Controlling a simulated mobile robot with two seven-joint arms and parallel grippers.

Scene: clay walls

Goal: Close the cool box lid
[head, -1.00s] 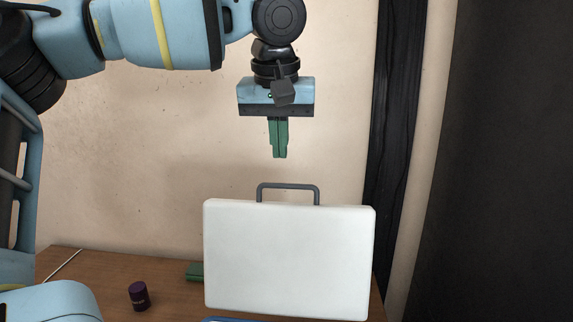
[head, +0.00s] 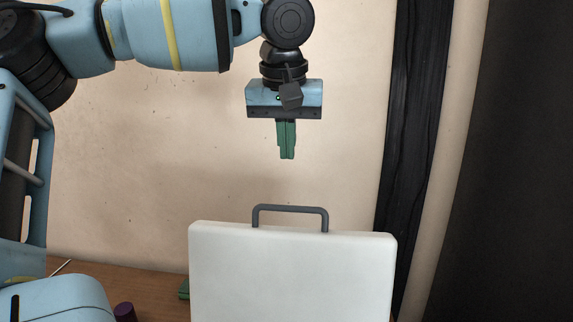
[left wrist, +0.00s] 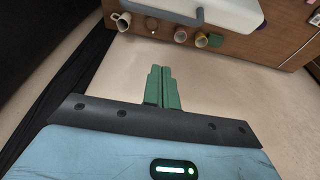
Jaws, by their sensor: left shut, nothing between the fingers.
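The cool box lid (head: 290,275) is a white panel standing upright, open, with a grey handle (head: 290,209) along its top edge. The body of the cool box is out of view below the head view. My left gripper (head: 287,157) is shut and empty, pointing down, above the lid's handle and apart from it. In the left wrist view the shut green fingers (left wrist: 162,88) show in the middle, and the white lid (left wrist: 235,12) with its grey handle lies at the top. My right gripper is not in view.
A wooden table (head: 150,287) carries a dark purple jar (head: 125,312) and a green object (head: 184,289) left of the lid. Several cups (left wrist: 201,39) stand on it in the left wrist view. A pale wall is behind.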

